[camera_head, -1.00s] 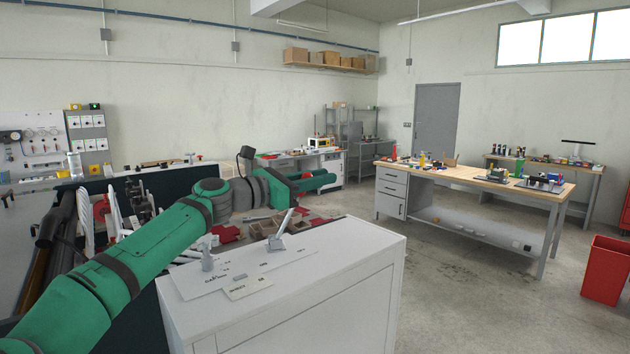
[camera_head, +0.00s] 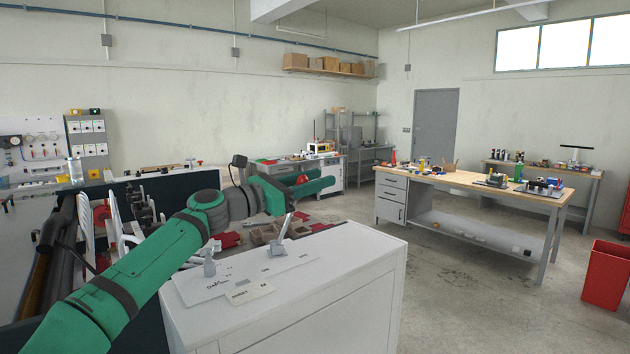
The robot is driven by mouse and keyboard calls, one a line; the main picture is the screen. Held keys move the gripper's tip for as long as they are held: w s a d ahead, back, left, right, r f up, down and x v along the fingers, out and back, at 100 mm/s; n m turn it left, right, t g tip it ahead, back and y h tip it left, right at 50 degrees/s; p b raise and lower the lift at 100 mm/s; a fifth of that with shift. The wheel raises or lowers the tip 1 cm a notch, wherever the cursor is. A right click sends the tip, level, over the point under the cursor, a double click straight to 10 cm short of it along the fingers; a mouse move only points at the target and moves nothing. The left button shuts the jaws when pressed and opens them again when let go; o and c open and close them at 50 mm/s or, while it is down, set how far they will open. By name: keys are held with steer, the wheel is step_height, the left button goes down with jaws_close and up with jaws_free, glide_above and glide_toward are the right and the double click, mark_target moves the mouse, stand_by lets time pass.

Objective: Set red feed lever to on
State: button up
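My gripper (camera_head: 312,187) is at the end of my green arm, above and behind the white cabinet, pointing right. Its green fingers look spread apart. A small red rounded thing (camera_head: 302,179) shows between them; I cannot tell if it is the red feed lever's knob, or whether it touches the fingers or lies behind them. A grey tilted lever (camera_head: 284,228) on a plate stands on the white cabinet (camera_head: 330,285), below the gripper in the picture; it is not red.
A short grey knob (camera_head: 209,264) and label plates (camera_head: 249,293) are on the cabinet top. Open brown boxes (camera_head: 264,234) and red pieces (camera_head: 228,239) lie behind it. A wooden-topped workbench (camera_head: 470,178) and red bin (camera_head: 606,274) stand right, with clear floor between.

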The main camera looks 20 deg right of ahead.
steer(key=v, duration=1)
steer(key=shift+a, duration=0.35)
steer(key=shift+f, duration=0.1)
